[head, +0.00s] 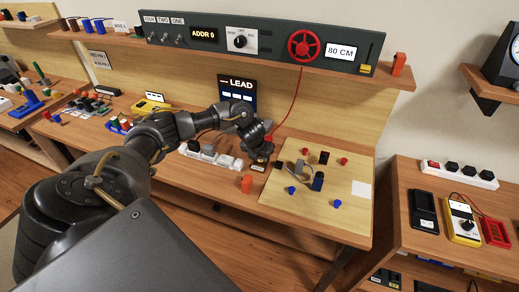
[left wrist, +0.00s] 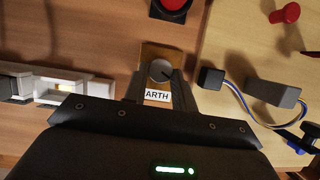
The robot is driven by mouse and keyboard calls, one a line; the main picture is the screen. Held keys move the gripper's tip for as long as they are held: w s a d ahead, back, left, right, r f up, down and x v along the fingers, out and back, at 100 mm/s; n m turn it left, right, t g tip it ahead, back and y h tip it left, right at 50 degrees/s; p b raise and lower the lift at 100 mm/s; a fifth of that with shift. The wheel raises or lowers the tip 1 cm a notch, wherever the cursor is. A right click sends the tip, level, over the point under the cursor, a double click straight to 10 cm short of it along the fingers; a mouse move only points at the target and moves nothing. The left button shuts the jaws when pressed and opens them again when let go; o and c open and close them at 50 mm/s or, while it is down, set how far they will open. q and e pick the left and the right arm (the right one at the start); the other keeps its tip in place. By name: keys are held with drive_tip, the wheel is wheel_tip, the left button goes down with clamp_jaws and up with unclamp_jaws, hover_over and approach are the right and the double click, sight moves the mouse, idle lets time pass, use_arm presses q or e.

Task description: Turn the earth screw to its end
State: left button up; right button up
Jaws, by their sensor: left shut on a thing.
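The earth screw (left wrist: 160,71) is a round grey head with a dark slot line, on a small brass-brown block (left wrist: 158,54). A white label (left wrist: 157,96), partly covered and reading "ARTH", is on the block's near side. My left gripper (left wrist: 165,78) is over the block, with a finger on each side of the screw head, shut on it. In the head view my left gripper (head: 262,152) reaches down beside the pale board's left edge and hides the screw; a small label (head: 258,167) shows below it. My right gripper is not in view.
The pale board (head: 340,190) with small coloured parts is just right of the gripper. The dark LEAD panel (head: 237,95) stands behind. A red cable hangs from the shelf.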

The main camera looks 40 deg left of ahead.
use_arm(q)
drive_tip(key=shift+r+n+p, duration=0.1)
drive_tip(key=shift+n+p, duration=0.4)
drive_tip(key=shift+n, duration=0.2)
drive_tip(key=shift+w+y, duration=0.1)
drive_tip(key=shift+y, duration=0.2)
drive_tip(key=o, duration=1)
drive_tip(key=shift+d, duration=0.1)
drive_tip(key=shift+p+v, duration=0.9)
drive_tip(key=shift+v, duration=4.45)
drive_tip(key=shift+w, duration=0.1)
